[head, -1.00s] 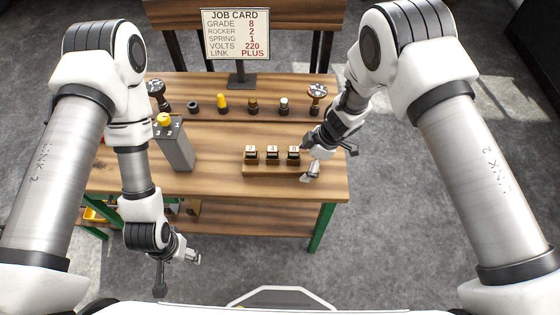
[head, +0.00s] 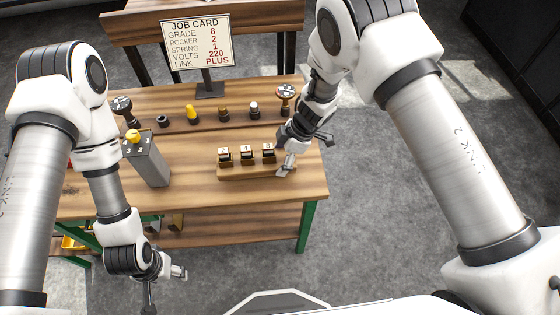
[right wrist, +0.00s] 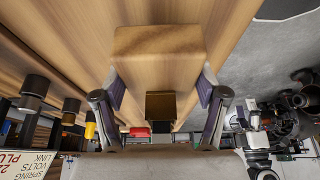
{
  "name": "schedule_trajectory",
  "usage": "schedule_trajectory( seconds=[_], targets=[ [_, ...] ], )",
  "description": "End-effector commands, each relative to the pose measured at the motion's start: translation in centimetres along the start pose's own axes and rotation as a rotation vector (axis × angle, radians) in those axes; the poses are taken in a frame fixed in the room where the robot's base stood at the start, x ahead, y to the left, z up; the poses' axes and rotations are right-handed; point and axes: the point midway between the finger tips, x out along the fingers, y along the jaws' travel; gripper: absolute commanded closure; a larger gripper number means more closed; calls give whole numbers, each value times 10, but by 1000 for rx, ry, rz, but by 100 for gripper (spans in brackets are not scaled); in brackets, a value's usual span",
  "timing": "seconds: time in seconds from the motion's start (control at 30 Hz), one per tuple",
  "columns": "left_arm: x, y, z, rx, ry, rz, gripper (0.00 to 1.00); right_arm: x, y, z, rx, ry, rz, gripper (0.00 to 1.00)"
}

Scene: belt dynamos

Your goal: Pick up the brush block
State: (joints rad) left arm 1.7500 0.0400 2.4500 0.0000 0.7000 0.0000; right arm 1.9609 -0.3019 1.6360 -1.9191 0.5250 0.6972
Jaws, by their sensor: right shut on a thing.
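Three small dark brush blocks with white number labels stand in a row on a low wooden rack (head: 232,176). The labels seem to read 2 (head: 225,156), 1 (head: 247,155) and 8 (head: 268,153). My right gripper (head: 287,169) is at the rack's right end, beside block 8. In the right wrist view, its pads (right wrist: 160,92) press against both sides of the wooden rack end (right wrist: 158,45). A dark brass-faced block (right wrist: 161,106) shows between the fingers, with gaps on both sides. My left gripper (head: 178,272) hangs low in front of the table; its jaws are too small to read.
Behind the rack stand several small parts, including a yellow one (head: 192,115), and a round-topped stand (head: 285,92). A grey post with a yellow knob (head: 150,165) is at the left. The job card (head: 195,42) stands at the back. Bare tabletop (head: 190,185) lies left of the rack.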

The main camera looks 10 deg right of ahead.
Motion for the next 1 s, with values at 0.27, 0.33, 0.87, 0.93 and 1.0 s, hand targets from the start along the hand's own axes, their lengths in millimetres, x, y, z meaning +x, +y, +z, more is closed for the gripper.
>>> schedule_trajectory(
  seconds=[0.27,0.33,0.87,0.93,1.0],
  targets=[
    [6,0,0,0,0,0,33,-9,-18,-6,1,1,-2,83],
    [8,0,0,0,0,0,33,-9,-28,-7,0,-1,-1,83],
    [-90,1,0,0,0,0,33,-27,-97,-24,5,5,-4,83],
    [-112,1,0,0,0,0,33,-29,-108,-25,5,2,-6,83],
    [-132,1,0,0,0,0,33,-28,-119,-27,5,4,-5,83]
  ],
)
